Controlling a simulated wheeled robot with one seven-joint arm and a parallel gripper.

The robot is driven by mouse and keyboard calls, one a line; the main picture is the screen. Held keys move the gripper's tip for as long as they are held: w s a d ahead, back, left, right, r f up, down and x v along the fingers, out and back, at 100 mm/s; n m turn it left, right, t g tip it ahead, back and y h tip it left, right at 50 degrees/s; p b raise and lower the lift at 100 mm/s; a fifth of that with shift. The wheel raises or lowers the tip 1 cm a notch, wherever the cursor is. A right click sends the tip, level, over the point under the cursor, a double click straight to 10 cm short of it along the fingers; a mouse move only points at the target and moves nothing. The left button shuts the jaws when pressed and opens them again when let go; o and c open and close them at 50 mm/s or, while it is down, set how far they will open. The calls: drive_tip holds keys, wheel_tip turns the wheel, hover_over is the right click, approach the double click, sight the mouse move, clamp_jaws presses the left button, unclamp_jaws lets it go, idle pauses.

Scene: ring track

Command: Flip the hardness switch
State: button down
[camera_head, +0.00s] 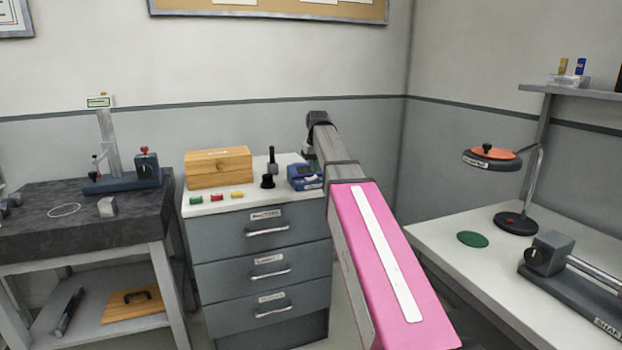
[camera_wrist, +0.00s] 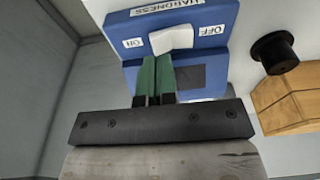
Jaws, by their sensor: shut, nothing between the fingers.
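The blue hardness box (camera_wrist: 205,60) fills the upper middle of the wrist view. It has a HARDNESS label, a white rocker switch (camera_wrist: 171,38), an ON label at the left and an OFF label at the right. Which side of the rocker is pressed I cannot tell. My gripper (camera_wrist: 164,58) is shut and empty, its green fingertips right at the switch's lower edge; contact is unclear. In the head view the blue box (camera_head: 306,178) sits on the drawer cabinet's right part, partly behind my arm, and the fingers are hidden.
The drawer cabinet (camera_head: 262,261) also bears a wooden box (camera_head: 219,167), a black stand (camera_head: 268,181) and small coloured pieces. In the wrist view a black round part (camera_wrist: 275,53) and the wooden box (camera_wrist: 290,100) lie to the right. A bench (camera_head: 440,240) with a lamp stands right.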

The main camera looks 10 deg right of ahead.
sight(315, 176)
drive_tip(key=shift+f, duration=1.05)
idle(0.6)
drive_tip(key=shift+r, duration=3.55)
